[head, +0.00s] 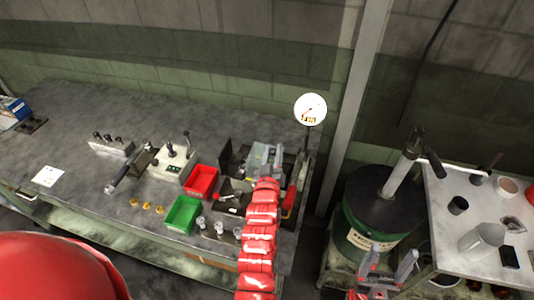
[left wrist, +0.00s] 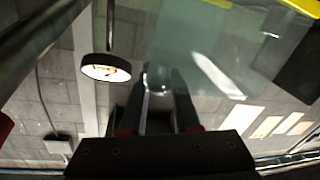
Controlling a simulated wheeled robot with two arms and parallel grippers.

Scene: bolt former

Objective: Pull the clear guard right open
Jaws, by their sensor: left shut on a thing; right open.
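The clear guard (left wrist: 205,55) is a pale see-through panel with yellow edging at the upper right of the left wrist view. A small rounded shiny knob (left wrist: 158,80) shows at the guard between the fingers of my left gripper (left wrist: 163,90), which is shut on it. In the head view my left gripper (head: 266,160) is at the machine on the right end of the bench, and the guard is hard to make out behind it. My right gripper (head: 388,265) is open and empty at the lower right, in front of the green drum.
A round gauge (head: 311,109) stands on a post right beside the machine. A red bin (head: 201,181) and a green bin (head: 183,214) sit left of it on the bench (head: 80,130). A green drum (head: 372,215) and a white table (head: 455,205) stand to the right.

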